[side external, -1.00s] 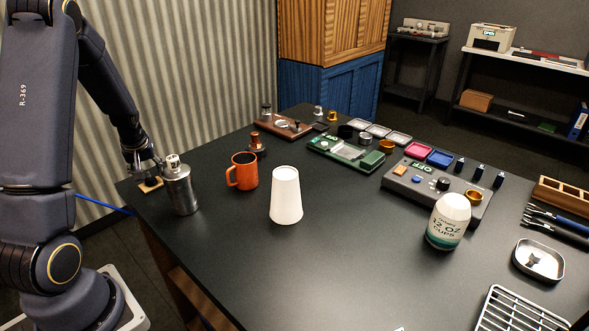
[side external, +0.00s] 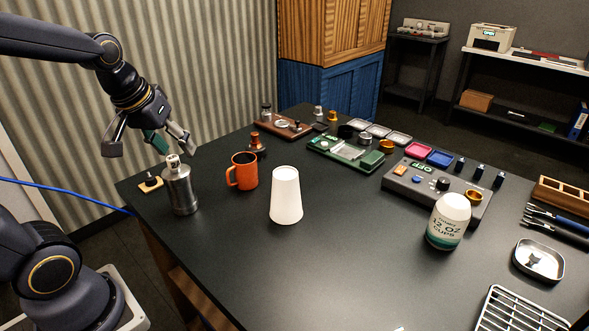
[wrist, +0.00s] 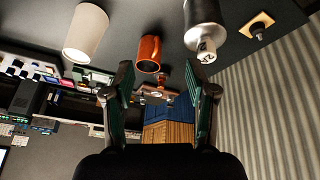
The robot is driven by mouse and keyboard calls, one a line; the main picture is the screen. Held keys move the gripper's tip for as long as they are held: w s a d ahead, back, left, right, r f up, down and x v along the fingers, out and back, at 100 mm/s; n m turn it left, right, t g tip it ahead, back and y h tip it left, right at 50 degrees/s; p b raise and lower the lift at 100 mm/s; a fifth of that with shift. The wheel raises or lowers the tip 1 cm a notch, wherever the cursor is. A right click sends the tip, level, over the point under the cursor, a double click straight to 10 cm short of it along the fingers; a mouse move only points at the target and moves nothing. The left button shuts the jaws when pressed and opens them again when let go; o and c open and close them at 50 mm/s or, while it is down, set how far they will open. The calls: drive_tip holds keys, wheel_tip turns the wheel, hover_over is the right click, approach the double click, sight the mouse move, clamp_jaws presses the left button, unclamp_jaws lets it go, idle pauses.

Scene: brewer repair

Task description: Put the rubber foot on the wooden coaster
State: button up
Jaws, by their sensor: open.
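The wooden coaster (side external: 145,187) lies flat at the left corner of the dark table. A small black piece, which looks like the rubber foot (side external: 150,179), sits on top of it. In the wrist view the coaster (wrist: 267,19) and the dark foot (wrist: 257,33) show at the upper right. My gripper (side external: 152,146) is open and empty, raised above the coaster and apart from it. In the wrist view, nothing is between its fingers (wrist: 160,90).
A silver bottle (side external: 181,192) stands just right of the coaster. An orange mug (side external: 244,172) and a white cup (side external: 286,197) stand farther right. A grey control box (side external: 430,190) and several small parts trays lie beyond. The table's front middle is clear.

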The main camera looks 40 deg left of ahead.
drive_tip(key=s+d+r+m+h, duration=0.1)
drive_tip(key=s+d+m, duration=0.4)
drive_tip(key=d, duration=0.5)
drive_tip(key=shift+s+d+r+m+t, duration=0.15)
drive_tip(key=shift+s+r+m+t, duration=0.2)
drive_tip(key=shift+s, duration=0.35)
drive_tip(key=shift+f, duration=0.1)
